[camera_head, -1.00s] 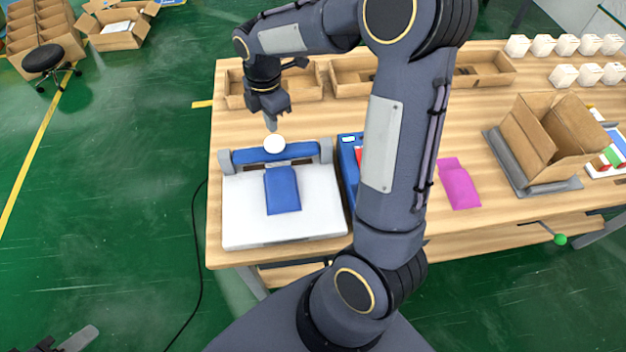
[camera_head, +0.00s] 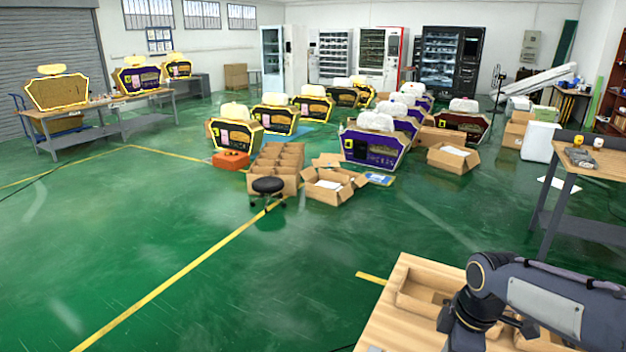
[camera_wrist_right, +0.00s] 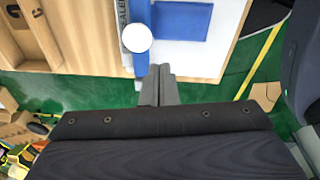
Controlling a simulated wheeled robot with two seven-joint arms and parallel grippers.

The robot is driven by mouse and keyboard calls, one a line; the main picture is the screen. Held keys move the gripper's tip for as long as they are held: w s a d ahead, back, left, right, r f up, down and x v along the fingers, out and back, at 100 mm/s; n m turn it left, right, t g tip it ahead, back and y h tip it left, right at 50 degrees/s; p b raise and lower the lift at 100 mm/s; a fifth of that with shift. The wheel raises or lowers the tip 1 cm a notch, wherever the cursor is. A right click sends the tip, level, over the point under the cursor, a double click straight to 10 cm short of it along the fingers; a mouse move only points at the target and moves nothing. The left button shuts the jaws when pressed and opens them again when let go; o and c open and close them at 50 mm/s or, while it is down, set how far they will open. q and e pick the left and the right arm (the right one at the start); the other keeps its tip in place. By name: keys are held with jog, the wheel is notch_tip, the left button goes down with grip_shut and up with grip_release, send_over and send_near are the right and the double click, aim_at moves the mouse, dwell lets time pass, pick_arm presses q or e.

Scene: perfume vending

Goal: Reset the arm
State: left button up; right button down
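My right arm (camera_head: 555,300) crosses the lower right corner of the head view, above the wooden workbench (camera_head: 385,322). Its fingertips are cut off there. In the right wrist view my right gripper (camera_wrist_right: 160,72) has its two grey fingers together with nothing seen between them. The fingertips appear just beside a blue bar (camera_wrist_right: 140,68) with a round white knob (camera_wrist_right: 137,38), part of a sealing machine with a white bed (camera_wrist_right: 215,52). A blue pouch (camera_wrist_right: 180,20) lies on that bed. My left gripper is in neither view.
A black stool (camera_head: 268,186) and open cartons (camera_head: 330,185) stand on the green floor. Several hexagonal display cases (camera_head: 375,145) stand behind, with vending machines (camera_head: 380,55) at the back wall.

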jog(key=s+a+r+m+t+y, duration=0.1)
jog(key=s+a+m+t, duration=0.1)
jog(key=s+m, duration=0.5)
jog(key=s+a+r+m+t+y, duration=0.1)
jog(key=s+a+m, duration=0.3)
jog(key=s+m, duration=0.4)
jog(key=shift+s+a+r+t+y, duration=0.35)
jog(key=shift+s+t, duration=0.35)
jog(key=shift+s, duration=0.45)
jog(key=shift+d+r, duration=0.1)
